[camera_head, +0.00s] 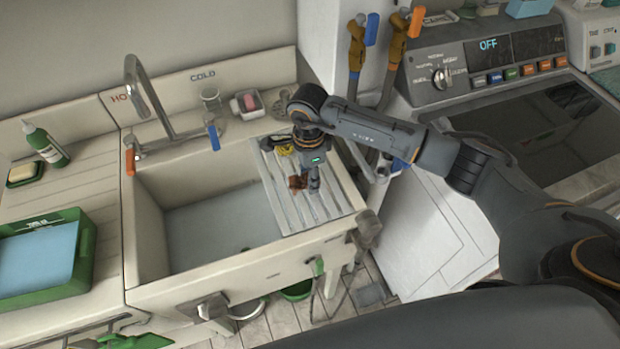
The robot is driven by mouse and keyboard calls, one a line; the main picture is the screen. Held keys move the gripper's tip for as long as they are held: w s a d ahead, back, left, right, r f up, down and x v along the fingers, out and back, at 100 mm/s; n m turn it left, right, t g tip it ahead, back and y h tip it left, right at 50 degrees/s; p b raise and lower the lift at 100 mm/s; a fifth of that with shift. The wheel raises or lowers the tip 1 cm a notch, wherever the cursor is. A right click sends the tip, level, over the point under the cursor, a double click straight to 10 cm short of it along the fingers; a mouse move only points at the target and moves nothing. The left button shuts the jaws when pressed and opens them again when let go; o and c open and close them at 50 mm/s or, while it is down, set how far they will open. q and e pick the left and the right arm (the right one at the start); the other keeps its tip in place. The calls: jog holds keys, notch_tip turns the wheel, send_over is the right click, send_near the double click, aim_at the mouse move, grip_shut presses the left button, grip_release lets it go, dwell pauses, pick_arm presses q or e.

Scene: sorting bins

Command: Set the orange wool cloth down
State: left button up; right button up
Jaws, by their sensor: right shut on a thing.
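The orange wool cloth (296,183) is a small rust-orange bunch at my right gripper (314,190), over the white slatted drainer at the right of the sink. The right gripper points down and is shut on the cloth. The gripper hides part of the cloth, and I cannot tell whether the cloth touches the slats. My left gripper is not in view.
The slatted drainer (338,203) spans the right part of the sink (148,245). A yellow item (285,150) lies at its back end. A green tray (86,250) sits at left.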

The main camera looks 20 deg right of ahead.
jog(key=f+p, duration=0.2)
jog(key=shift+w+d+f, duration=0.15)
jog(key=shift+d+f, duration=0.05)
jog(key=shift+f, duration=0.65)
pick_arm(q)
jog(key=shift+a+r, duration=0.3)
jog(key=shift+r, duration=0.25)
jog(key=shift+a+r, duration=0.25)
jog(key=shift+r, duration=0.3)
pick_arm(e)
jog(key=shift+f, duration=0.2)
jog(key=o, duration=1)
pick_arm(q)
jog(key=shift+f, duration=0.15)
pick_arm(e)
jog(key=shift+r, duration=0.15)
